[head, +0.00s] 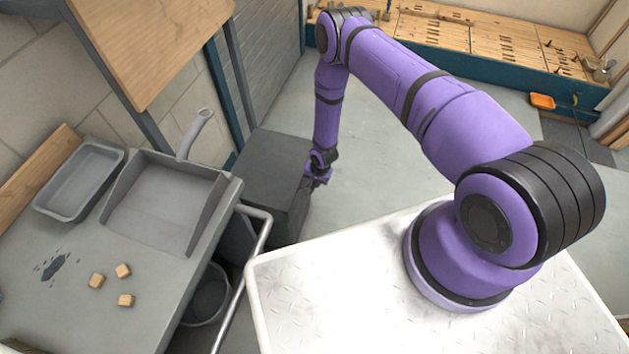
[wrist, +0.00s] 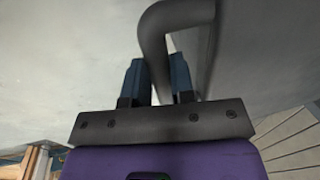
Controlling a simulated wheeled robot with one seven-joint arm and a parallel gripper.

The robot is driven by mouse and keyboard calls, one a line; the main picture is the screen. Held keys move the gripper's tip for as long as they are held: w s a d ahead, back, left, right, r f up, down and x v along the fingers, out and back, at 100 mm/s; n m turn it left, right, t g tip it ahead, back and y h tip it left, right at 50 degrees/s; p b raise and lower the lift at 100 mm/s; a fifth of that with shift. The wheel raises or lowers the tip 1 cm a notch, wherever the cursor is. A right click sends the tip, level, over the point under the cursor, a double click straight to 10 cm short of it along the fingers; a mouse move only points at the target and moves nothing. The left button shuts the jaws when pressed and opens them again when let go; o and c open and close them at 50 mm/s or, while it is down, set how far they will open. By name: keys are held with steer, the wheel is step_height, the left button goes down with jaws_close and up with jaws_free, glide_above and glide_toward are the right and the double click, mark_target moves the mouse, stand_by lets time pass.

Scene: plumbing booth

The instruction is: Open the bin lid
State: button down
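The bin is a dark grey box (head: 272,178) on the floor beside the workbench in the head view, with a flat top that looks closed. My gripper (head: 318,180) is at the box's right side, small and partly dark against it. In the wrist view a thick, dark, bent handle (wrist: 153,35) runs down between the two blue-grey fingers of my gripper (wrist: 158,80). The fingers are close together on either side of the bar and appear shut on it. The exact contact is hard to see.
The workbench (head: 60,320) at left holds a grey dustpan (head: 155,210), a tray (head: 80,180) and several small wooden blocks (head: 123,270). A wooden panel (head: 150,45) overhangs the area. The floor (head: 375,165) right of the bin is clear.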

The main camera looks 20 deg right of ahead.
steer(key=w+a+r+g+h, duration=0.2)
steer(key=a+r+h, duration=0.1)
steer(key=r, duration=0.6)
steer(key=w+a+r+g+h, duration=0.2)
steer(key=r+h, duration=0.1)
steer(key=r, duration=0.7)
steer(key=w+a+r, duration=0.8)
steer(key=a+r, duration=0.2)
steer(key=a, duration=0.2)
steer(key=shift+w+a+r, duration=0.15)
steer(key=shift+a+r, duration=0.1)
steer(key=shift+a, duration=0.15)
steer(key=c, duration=1)
jaws_free()
steer(key=shift+w+g, duration=0.1)
steer(key=shift+g, duration=0.2)
steer(key=shift+o, duration=0.2)
steer(key=shift+d+r, duration=0.1)
steer(key=shift+r, duration=0.05)
